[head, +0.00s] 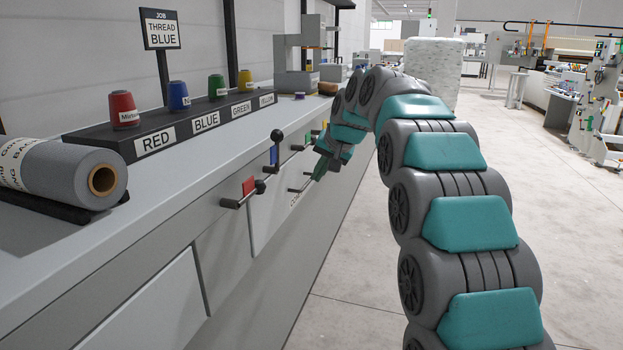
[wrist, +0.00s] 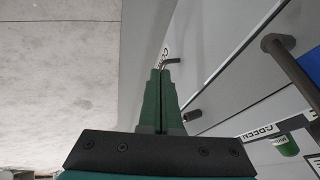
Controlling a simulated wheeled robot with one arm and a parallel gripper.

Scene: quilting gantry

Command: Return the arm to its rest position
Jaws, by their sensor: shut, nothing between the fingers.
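My arm (head: 445,150), grey with teal covers, rises from the lower right of the head view, bends over and reaches down to the counter's front. My gripper (head: 318,170) hangs there, beside the front panel. In the wrist view its green fingers (wrist: 160,75) lie together with nothing between them. A small dark handle (wrist: 172,61) shows just past the fingertips, near a partly hidden label. I cannot tell whether the fingers touch it.
Spools, including a blue one (head: 179,96), and a grey roll (head: 75,172) sit on top. A sign (head: 160,28) reads "THREAD BLUE". The floor (head: 570,220) to the right is clear.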

